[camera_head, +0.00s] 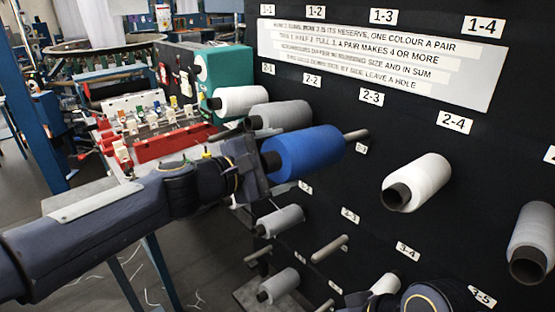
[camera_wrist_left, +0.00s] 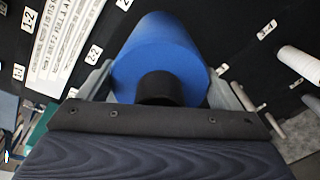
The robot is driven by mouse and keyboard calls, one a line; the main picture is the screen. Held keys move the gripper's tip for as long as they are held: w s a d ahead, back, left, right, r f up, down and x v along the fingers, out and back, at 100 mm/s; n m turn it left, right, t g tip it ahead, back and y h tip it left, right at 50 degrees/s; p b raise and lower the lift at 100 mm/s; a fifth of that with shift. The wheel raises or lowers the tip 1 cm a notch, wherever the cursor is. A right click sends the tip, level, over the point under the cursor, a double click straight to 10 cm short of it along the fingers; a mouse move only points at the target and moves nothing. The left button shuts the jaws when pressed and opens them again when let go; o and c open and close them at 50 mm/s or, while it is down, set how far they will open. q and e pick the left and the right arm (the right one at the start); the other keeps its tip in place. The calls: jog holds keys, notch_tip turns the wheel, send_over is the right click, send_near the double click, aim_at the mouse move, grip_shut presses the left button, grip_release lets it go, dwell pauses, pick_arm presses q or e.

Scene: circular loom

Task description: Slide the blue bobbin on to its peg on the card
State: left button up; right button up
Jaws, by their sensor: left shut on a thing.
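The blue bobbin (camera_head: 303,153) is held in my left gripper (camera_head: 264,167), by its near end, in front of the black card (camera_head: 395,130). The dark core of the bobbin faces me. In the left wrist view the blue bobbin (camera_wrist_left: 165,50) lies between the two grey fingers, which are shut on it. A bare grey peg (camera_head: 356,135) shows past the far end of the bobbin, below label 2-3, roughly in line with it. The bobbin hides the peg's near part, so I cannot tell whether the peg is inside it. My right gripper is not in view.
A white bobbin (camera_head: 428,176) sits on a peg to the right. A grey bobbin (camera_head: 285,116) is close behind on the left, near a white one (camera_head: 240,100). Lower down are a small grey bobbin (camera_head: 281,220) and a bare peg (camera_head: 330,249). A dark link of mine shows at the bottom.

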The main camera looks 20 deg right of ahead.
aim_at(311, 151)
pick_arm(q)
jog(key=shift+d+r, duration=0.15)
jog(key=shift+x, duration=2.35)
jog(key=shift+p+x, duration=0.8)
jog(key=shift+x, duration=1.7)
jog(key=shift+w+d, duration=0.15)
jog(key=shift+d, duration=0.15)
jog(key=o, duration=1.5)
jog(key=shift+f, duration=0.3)
jog(key=shift+a, duration=0.5)
jog(key=b+v, duration=0.1)
jog(key=v, duration=0.2)
jog(key=b+v, duration=0.1)
jog(key=v, duration=0.3)
jog(key=shift+s+r, duration=0.2)
jog(key=shift+r, duration=0.05)
